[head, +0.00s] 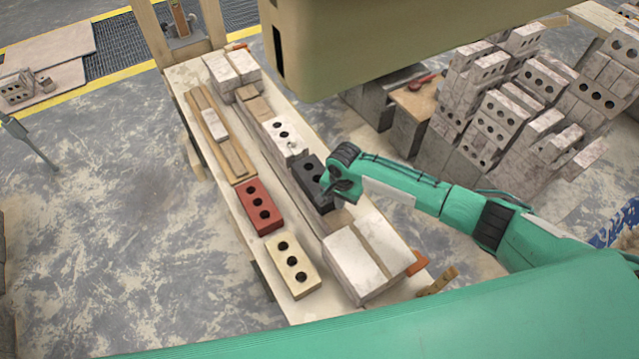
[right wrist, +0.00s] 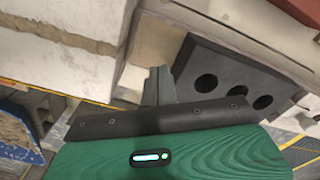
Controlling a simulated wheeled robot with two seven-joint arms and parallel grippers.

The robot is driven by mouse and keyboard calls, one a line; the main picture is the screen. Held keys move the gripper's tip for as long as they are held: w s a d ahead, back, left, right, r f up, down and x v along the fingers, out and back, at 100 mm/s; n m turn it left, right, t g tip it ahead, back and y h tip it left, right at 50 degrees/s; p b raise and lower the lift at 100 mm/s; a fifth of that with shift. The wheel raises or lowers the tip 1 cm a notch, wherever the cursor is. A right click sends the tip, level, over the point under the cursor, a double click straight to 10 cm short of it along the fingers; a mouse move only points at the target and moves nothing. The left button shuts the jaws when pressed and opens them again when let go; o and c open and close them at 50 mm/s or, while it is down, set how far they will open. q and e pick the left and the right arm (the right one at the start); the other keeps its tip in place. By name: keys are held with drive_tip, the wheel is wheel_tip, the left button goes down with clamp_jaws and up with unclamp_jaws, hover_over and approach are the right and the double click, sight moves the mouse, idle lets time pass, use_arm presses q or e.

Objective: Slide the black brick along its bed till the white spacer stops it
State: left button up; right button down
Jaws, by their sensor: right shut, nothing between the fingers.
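The black brick (head: 307,178), with round holes in its top, lies in the row on the bench, close to a holed white brick (head: 280,131). A small pale piece at that white brick's near end looks like the white spacer (head: 293,148); any gap to the black brick is too small to tell. My right gripper (head: 338,190) is shut and empty, low at the black brick's near right side. In the right wrist view its fingertips (right wrist: 158,86) are beside a corner of the black brick (right wrist: 220,72); I cannot tell if they touch. My left gripper is out of view.
A red brick (head: 260,206) and a cream brick (head: 292,266) stand left of the row. Large pale blocks (head: 354,265) stand at the bench's near end, close to my right gripper. Brick stacks (head: 505,110) stand on the right.

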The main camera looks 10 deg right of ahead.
sight(332, 202)
drive_tip(key=shift+f+b, duration=1.4)
drive_tip(key=shift+f, duration=1.7)
drive_tip(key=shift+r, duration=0.15)
drive_tip(key=shift+r+p, duration=0.35)
drive_tip(key=shift+p, duration=0.45)
drive_tip(key=shift+w+a+b, duration=0.35)
drive_tip(key=shift+w+b, duration=0.15)
drive_tip(key=shift+w, duration=0.4)
drive_tip(key=shift+w+a+b, duration=0.3)
drive_tip(key=shift+w+b, duration=0.15)
drive_tip(key=shift+w, duration=0.45)
